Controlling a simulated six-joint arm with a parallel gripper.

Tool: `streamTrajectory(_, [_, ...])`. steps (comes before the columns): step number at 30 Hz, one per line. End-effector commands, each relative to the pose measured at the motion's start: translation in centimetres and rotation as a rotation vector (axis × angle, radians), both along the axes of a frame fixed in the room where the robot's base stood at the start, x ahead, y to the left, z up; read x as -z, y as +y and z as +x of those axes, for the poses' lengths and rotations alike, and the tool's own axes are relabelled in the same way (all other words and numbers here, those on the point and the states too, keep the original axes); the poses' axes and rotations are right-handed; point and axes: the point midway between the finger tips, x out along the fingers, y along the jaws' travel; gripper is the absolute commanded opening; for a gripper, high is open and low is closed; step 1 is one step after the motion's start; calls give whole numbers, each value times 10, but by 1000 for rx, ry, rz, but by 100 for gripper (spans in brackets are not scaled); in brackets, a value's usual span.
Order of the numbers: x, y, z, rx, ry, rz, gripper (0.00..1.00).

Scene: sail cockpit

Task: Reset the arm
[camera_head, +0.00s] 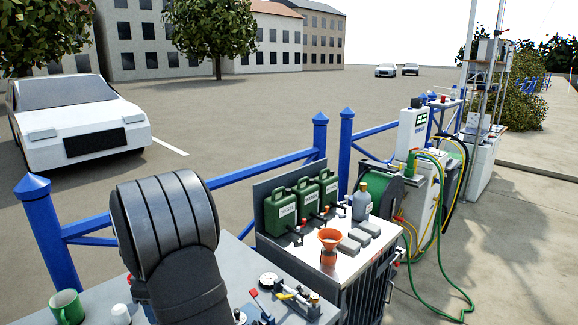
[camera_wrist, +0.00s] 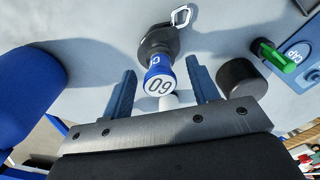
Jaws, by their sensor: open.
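In the wrist view my gripper (camera_wrist: 160,67) is open, with one blue-grey finger on each side of a small blue-and-white piece (camera_wrist: 158,82) marked with digits like "60". A gap shows between each finger and the piece, so it does not look gripped. Behind the piece are a dark round part and a metal ring (camera_wrist: 182,18). In the head view my dark arm rises large over the near grey bench (camera_head: 235,252); my gripper's fingers are hidden there.
A black cylinder (camera_wrist: 241,78) and a green part (camera_wrist: 274,56) on a blue "CAP" panel stand right of my gripper. The bench holds a green mug (camera_head: 66,307), a white cup (camera_head: 121,314) and small fittings. Green cans (camera_head: 282,214) and an orange funnel (camera_head: 329,238) stand beyond. A blue railing (camera_head: 245,172) runs behind.

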Motion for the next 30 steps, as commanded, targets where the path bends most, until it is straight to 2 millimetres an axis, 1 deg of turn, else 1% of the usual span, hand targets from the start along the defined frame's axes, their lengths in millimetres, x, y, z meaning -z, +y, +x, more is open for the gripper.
streamTrajectory(1, [-11, 0, 0, 0, -2, 1, 55])
streamTrajectory(3, [-25, 0, 0, 0, -1, 1, 55])
streamTrajectory(12, [-85, 0, 0, 1, 0, 0, 55])
streamTrajectory(14, [-95, 0, 0, 1, 1, -1, 55])
streamTrajectory(15, [-79, -1, -1, 1, 8, -6, 55])
streamTrajectory(30, [22, -1, -1, 0, 5, -4, 55])
